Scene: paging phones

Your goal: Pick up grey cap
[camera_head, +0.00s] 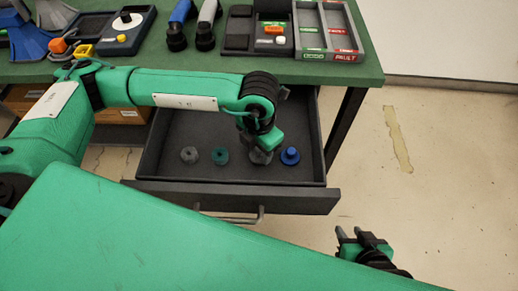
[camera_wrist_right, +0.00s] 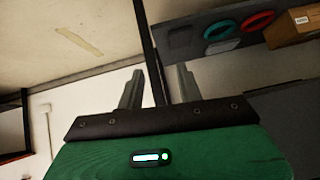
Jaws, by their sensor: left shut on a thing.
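The open drawer (camera_head: 165,172) holds several small caps in a row. A grey cap or ring (camera_head: 189,154) with a hole lies at its left, beside a teal one (camera_head: 220,156). A blue cap (camera_head: 290,156) lies to the right. My left gripper (camera_head: 262,149) points down into the drawer between the teal and blue caps, shut on a grey cap (camera_head: 260,157) that its fingers largely hide. I cannot tell whether this cap is off the drawer floor. My right gripper (camera_head: 349,233) is open and empty, off to the right of the drawer; its parted fingers show in the right wrist view (camera_wrist_right: 159,72).
The green table (camera_head: 340,72) above the drawer carries handsets, phone bases and a divided tray (camera_head: 327,30) at the back. The drawer's front panel (camera_head: 300,203) and handle stand in front of the caps. The floor at the right is clear.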

